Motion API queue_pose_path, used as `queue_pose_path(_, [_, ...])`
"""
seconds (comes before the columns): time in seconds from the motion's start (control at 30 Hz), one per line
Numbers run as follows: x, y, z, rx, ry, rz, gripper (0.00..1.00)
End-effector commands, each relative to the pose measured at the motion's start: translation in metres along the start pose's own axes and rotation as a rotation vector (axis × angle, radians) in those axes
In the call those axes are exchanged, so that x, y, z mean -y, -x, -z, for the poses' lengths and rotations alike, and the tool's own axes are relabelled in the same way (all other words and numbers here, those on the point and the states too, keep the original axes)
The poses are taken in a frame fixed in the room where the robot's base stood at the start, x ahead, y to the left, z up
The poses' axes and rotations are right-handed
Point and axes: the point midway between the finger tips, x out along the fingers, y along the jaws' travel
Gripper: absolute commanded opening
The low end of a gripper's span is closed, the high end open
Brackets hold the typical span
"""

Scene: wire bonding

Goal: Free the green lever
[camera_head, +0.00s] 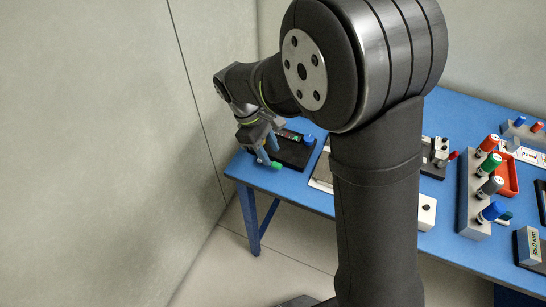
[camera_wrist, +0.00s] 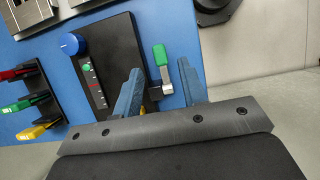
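The green lever (camera_wrist: 160,55) shows in the wrist view as a green grip on a short grey metal arm, at the edge of a black plate (camera_wrist: 118,45). In the head view its green end (camera_head: 276,165) shows at the table's near left edge. My gripper (camera_wrist: 160,68) is open, with one blue finger on each side of the lever. A gap shows between the lever and each finger; I cannot tell the height of the fingertips over it. In the head view my gripper (camera_head: 267,148) is over the plate's left end. The lever's foot is partly hidden.
A blue knob (camera_wrist: 72,43) and a marked strip (camera_wrist: 94,82) sit on the plate. Red, green and yellow handles (camera_wrist: 38,128) lie left of it. A block with several coloured handles (camera_head: 472,190) and a red tray (camera_head: 509,178) stand at the right. A wall is close on the left.

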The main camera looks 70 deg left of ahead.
Motion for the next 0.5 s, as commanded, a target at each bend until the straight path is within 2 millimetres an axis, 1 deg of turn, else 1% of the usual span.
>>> queue_pose_path(0.03, [0.0,-0.009,-0.001,0.003,0.0,0.002,0.38])
queue_pose_path(0.1, [0.0,-0.018,-0.001,0.003,0.0,0.002,0.38])
queue_pose_path(0.2, [0.0,-0.027,0.0,0.001,0.0,0.0,0.38])
queue_pose_path(0.33, [0.0,-0.033,0.0,0.0,0.0,0.0,0.38])
queue_pose_path(0.5, [0.0,-0.034,0.0,0.0,0.0,0.0,0.38])
